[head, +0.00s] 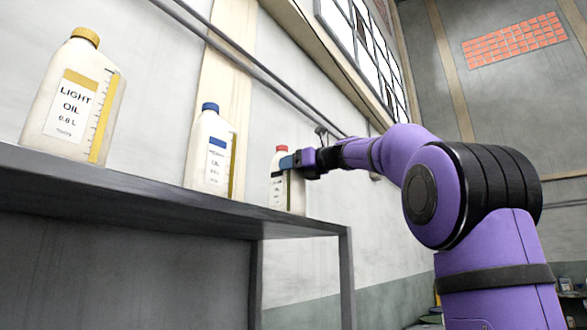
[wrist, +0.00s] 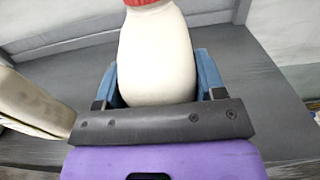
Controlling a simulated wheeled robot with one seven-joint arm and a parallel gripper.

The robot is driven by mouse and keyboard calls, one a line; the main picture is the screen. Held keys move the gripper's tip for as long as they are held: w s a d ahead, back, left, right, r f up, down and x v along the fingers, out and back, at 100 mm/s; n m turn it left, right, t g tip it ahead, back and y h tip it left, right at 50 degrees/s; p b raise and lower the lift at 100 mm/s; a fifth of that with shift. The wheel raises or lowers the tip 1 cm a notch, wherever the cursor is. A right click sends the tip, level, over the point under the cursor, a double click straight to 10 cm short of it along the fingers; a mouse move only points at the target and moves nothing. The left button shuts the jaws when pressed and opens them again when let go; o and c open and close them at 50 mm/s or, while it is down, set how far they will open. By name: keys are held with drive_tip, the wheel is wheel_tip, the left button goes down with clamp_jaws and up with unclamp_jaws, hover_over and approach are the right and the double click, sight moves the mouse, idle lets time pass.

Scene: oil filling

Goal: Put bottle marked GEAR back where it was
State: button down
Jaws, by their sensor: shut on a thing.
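A white bottle with a red cap (head: 279,188) is at the far right end of the shelf in the head view, upright. Its label is too small and too covered to read. My gripper (head: 290,161) is shut on this bottle from the right side. In the wrist view the bottle (wrist: 158,55) is between the blue fingers of my gripper (wrist: 157,85), and its lower part is hidden by the gripper body. The bottle's base appears at the shelf surface, but I cannot tell if it rests on it.
The grey shelf (head: 150,190) also holds a blue-capped bottle (head: 211,150) in the middle and a yellow-capped bottle marked LIGHT OIL (head: 75,95) at the left. Shelf space between the bottles is free. A wall stands behind. A pale bottle (wrist: 30,103) is at the left in the wrist view.

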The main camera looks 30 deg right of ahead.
idle(0.3)
drive_tip(key=shift+c, duration=1)
unclamp_jaws()
drive_tip(key=shift+f, duration=0.2)
drive_tip(key=shift+r, duration=0.1)
drive_tip(key=v, duration=1.2)
drive_tip(key=shift+r, duration=0.1)
